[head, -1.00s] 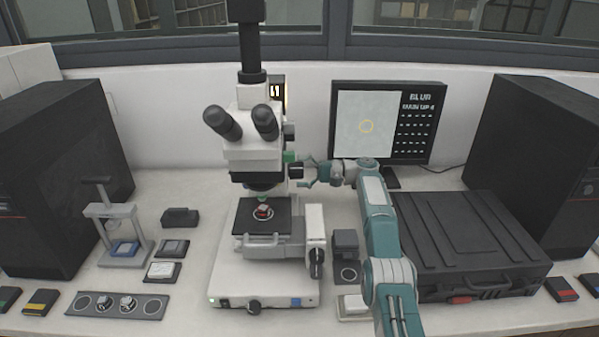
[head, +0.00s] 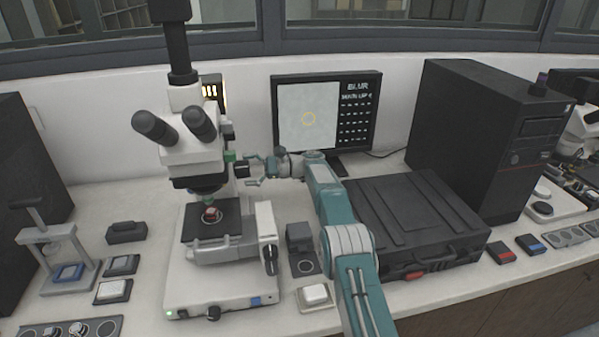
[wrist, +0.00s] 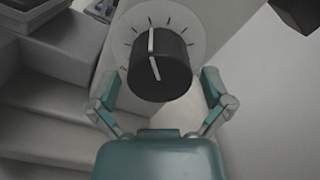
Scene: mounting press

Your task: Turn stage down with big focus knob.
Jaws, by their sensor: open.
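The microscope (head: 192,135) stands at centre left, its dark stage (head: 203,225) carrying a small red sample (head: 210,214) under the objective. A black knob (head: 241,169) sticks out from the right side of the microscope's upper part. My gripper (head: 252,171) is beside it, fingers open. In the wrist view, a large black knob (wrist: 160,72) with a white pointer line sits on a pale round dial with tick marks. My open fingers (wrist: 160,88) flank its lower part with gaps on both sides. I cannot tell whether it is the big focus knob.
The monitor (head: 326,118) behind reads "BLUR" and shows a yellow circle. Another black knob (head: 269,262) is low on the microscope's right side. A black case (head: 415,222) lies right of my arm. A small black device (head: 300,240) and a white block (head: 316,294) stand in front.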

